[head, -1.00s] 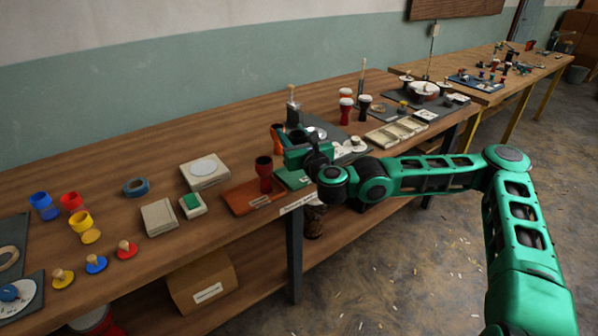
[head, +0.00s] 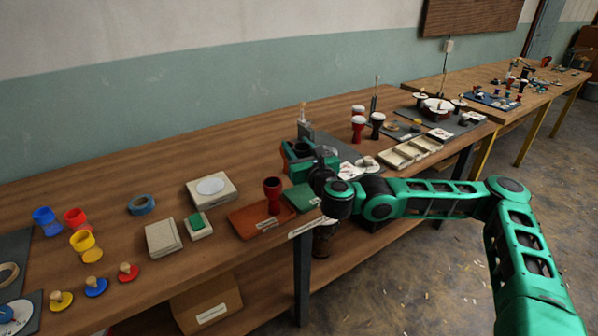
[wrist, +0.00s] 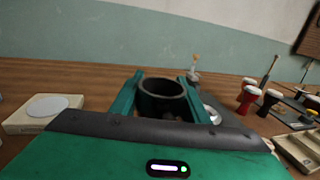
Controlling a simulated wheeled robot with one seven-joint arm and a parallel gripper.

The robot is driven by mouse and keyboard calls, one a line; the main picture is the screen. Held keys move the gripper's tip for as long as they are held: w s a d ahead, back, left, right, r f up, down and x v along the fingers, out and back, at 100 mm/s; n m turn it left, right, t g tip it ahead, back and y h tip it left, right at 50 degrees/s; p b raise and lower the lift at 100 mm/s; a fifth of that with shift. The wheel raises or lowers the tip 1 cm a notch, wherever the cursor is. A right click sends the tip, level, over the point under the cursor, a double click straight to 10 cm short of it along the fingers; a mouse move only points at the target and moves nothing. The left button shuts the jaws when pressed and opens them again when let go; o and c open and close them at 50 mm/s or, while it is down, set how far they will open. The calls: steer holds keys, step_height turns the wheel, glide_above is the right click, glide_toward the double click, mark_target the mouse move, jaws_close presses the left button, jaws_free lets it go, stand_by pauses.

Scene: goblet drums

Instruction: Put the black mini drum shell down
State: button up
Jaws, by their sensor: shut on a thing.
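The black mini drum shell (wrist: 162,90) is between the two green fingers of my gripper (wrist: 160,82) in the wrist view, its round open mouth facing up. The gripper is shut on it. In the head view my gripper (head: 314,158) is over the bench, behind the green mat (head: 303,197). The shell is largely hidden there by the gripper, and I cannot tell whether its base touches anything. A red shell (head: 272,189) stands upright on the orange-brown mat (head: 250,219), left of the green mat.
An orange-red object (head: 286,151) shows just left of my gripper. A pale box with a round disc (head: 211,188) lies to the left. Red and black goblet drums (head: 358,124) and a divided tray (head: 409,152) stand to the right. Bare wood lies behind the mats.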

step_height(320, 180, down, 4)
steer(key=shift+s+a+f, duration=0.1)
steer(key=shift+a, duration=0.05)
stand_by(0.5)
step_height(320, 180, down, 3)
steer(key=shift+d+f, duration=0.15)
steer(key=shift+d, duration=0.05)
stand_by(0.4)
